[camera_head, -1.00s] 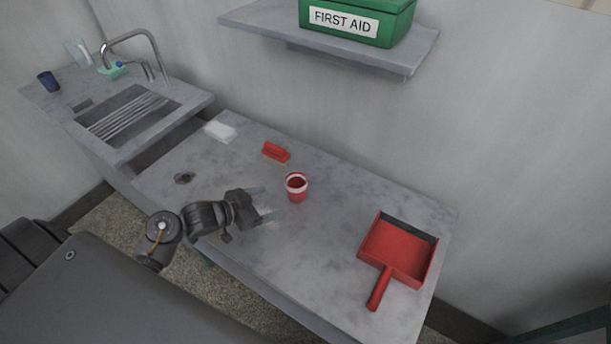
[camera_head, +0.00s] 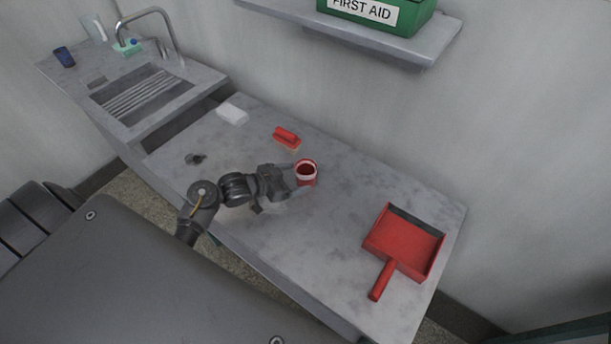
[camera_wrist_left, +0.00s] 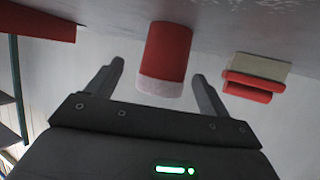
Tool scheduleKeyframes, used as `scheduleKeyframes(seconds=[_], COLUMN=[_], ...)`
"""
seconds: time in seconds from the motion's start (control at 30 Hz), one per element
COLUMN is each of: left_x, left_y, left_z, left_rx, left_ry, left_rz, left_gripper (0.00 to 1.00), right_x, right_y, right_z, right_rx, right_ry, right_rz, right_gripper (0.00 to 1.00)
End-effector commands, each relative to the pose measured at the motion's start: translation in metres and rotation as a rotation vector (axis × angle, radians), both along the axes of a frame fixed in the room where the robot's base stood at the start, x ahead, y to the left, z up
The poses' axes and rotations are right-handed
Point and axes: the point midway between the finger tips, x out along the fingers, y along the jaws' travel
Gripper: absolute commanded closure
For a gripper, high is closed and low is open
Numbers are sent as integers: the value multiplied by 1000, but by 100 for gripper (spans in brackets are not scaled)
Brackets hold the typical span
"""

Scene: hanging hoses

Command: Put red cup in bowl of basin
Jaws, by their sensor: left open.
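The red cup (camera_head: 306,174) with a pale rim stands upright on the grey table (camera_head: 330,240). My left gripper (camera_head: 304,178) reaches it from the left, its fingers around the cup's sides in the head view. In the left wrist view the cup (camera_wrist_left: 166,58) shows between the two open fingers of the gripper (camera_wrist_left: 157,85), with a gap on each side. The basin (camera_head: 140,100) is at the upper left, with a ribbed bowl and a curved tap. My right gripper is not in view.
A red brush (camera_head: 287,137) lies behind the cup; it also shows in the left wrist view (camera_wrist_left: 254,78). A red dustpan (camera_head: 404,245) lies to the right. A white block (camera_head: 232,114) is near the basin. A shelf (camera_head: 350,33) with a green first aid box (camera_head: 380,14) hangs above.

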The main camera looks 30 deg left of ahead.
Motion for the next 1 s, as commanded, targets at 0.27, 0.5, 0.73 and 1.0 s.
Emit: scheduleKeyframes(seconds=[0.27, 0.5, 0.73, 1.0], left_x=[34, 41, 41, 41], left_y=[-13, -17, -17, -17], left_z=[-11, -17, -17, -16], left_rx=[-5, 0, 0, -1], left_ry=[1, 0, 0, 0], left_rz=[1, -1, -1, 0], left_gripper=[19, 19, 34, 69], right_x=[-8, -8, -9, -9], right_y=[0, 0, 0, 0], right_z=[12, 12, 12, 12], right_rx=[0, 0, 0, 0], right_ry=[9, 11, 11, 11], right_rz=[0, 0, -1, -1], right_gripper=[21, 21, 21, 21])
